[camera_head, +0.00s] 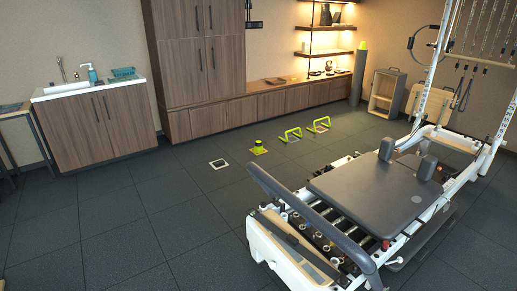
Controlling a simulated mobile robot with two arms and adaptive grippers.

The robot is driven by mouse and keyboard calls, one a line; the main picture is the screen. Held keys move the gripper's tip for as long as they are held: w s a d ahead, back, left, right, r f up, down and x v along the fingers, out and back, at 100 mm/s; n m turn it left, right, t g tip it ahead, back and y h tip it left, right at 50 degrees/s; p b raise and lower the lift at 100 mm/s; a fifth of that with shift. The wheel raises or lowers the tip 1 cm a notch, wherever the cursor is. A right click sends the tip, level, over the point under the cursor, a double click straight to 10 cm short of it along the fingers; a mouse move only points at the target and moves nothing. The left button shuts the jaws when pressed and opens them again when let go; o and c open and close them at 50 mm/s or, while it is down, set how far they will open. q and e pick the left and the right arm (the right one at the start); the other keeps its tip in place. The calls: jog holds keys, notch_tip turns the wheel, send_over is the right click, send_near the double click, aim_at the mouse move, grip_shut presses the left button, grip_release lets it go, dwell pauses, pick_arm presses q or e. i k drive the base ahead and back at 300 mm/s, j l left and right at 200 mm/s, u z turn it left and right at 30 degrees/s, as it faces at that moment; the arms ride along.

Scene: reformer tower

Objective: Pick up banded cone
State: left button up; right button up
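A small yellow-green cone-like object (258,147) stands on the dark floor, left of the middle of the room, on what looks like a flat base or marker. It appears to have a darker band, but it is too small to be sure. It stands apart from the other floor items. Neither of my grippers shows in this view.
A reformer (375,197) with a tower fills the right side. A wooden sink cabinet (98,127) is at left. The floor in front is clear.

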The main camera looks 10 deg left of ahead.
aim_at(257, 147)
jog(key=i+j+u, duration=0.2)
jog(key=i+u, duration=0.8)
jog(key=i+j+u, duration=0.1)
jog(key=i+u, duration=0.2)
jog(key=i, duration=1.85)
jog(key=i+l+z, duration=0.2)
jog(key=i+z, duration=0.7)
jog(key=i+j+z, duration=0.15)
jog(key=i+z, duration=0.3)
jog(key=i, duration=0.15)
jog(key=i+j+z, duration=0.45)
jog(key=i+l+z, duration=0.25)
jog(key=i+z, duration=0.15)
jog(key=i, duration=0.55)
jog(key=i+z, duration=0.35)
jog(key=i, duration=0.6)
